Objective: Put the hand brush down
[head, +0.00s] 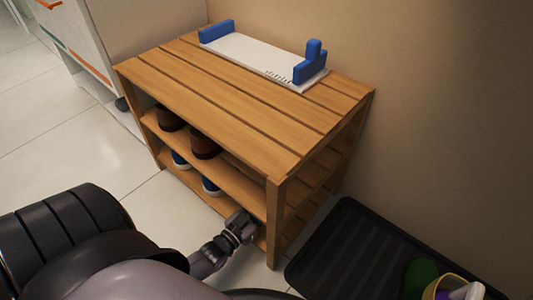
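No hand brush can be made out in the head view. The wooden slatted shoe rack (215,95) stands against the wall. My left gripper (241,222) is low in front of the rack, close to its front right leg and lower shelves. It is small and dark here, so I cannot tell whether its fingers are open or shut, or whether it holds anything. I cannot tell whether it touches the rack. My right gripper is not in view.
A white foot-measuring board with blue ends (250,57) lies on the rack top's back part; the front slats are clear. Brown shoes (205,145) and blue shoes (211,186) sit on the shelves below. A black tray (345,250) at right holds a yellow-rimmed container (432,288).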

